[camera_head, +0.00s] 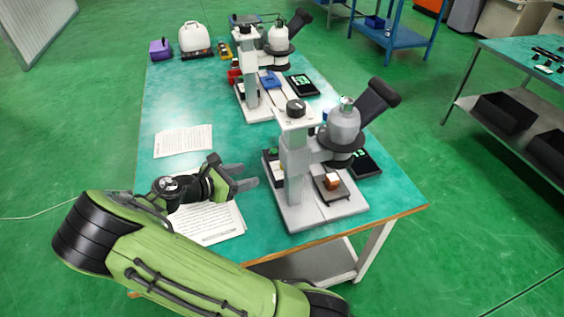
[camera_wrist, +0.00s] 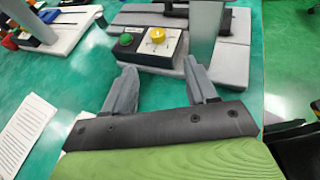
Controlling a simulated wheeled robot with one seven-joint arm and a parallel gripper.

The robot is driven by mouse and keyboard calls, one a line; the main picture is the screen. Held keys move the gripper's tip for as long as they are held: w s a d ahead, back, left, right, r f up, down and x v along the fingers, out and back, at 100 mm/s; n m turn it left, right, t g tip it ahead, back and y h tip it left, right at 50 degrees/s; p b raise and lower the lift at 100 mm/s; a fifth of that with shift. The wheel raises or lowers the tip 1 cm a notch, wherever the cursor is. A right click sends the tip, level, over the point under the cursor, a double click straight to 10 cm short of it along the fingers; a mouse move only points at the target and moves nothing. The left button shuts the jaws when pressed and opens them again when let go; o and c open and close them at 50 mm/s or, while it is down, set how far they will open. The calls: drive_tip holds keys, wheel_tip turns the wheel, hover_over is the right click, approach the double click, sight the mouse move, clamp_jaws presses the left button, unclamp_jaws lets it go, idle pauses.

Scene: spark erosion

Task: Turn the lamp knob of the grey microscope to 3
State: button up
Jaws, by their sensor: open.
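The grey microscope (camera_head: 296,165) stands at the near right end of the table. A dark control box (camera_wrist: 146,46) sits on its base, with a green button (camera_wrist: 126,39) and a yellow lamp knob (camera_wrist: 157,35) on a pale dial plate. The knob's setting is too small to read. In the head view the box is partly hidden by the column, and only a bit of green shows (camera_head: 272,152). My gripper (camera_head: 247,175) is open and empty, left of the microscope. In the wrist view its fingers (camera_wrist: 160,78) point at the box, apart from it.
A second, whiter microscope (camera_head: 250,85) stands farther back. A dark display (camera_head: 364,163) is right of the grey microscope.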

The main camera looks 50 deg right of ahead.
sight(281, 171)
drive_tip(key=shift+n, duration=0.3)
drive_tip(key=b+x, duration=0.1)
drive_tip(key=x, duration=0.4)
drive_tip(key=b+x, duration=0.2)
drive_tip(key=x, duration=0.3)
drive_tip(key=b+x, duration=0.1)
drive_tip(key=x, duration=0.4)
drive_tip(key=shift+w+d+b, duration=0.1)
drive_tip(key=shift+w+b, duration=0.2)
drive_tip(key=shift+c, duration=0.3)
drive_tip(key=c, duration=1)
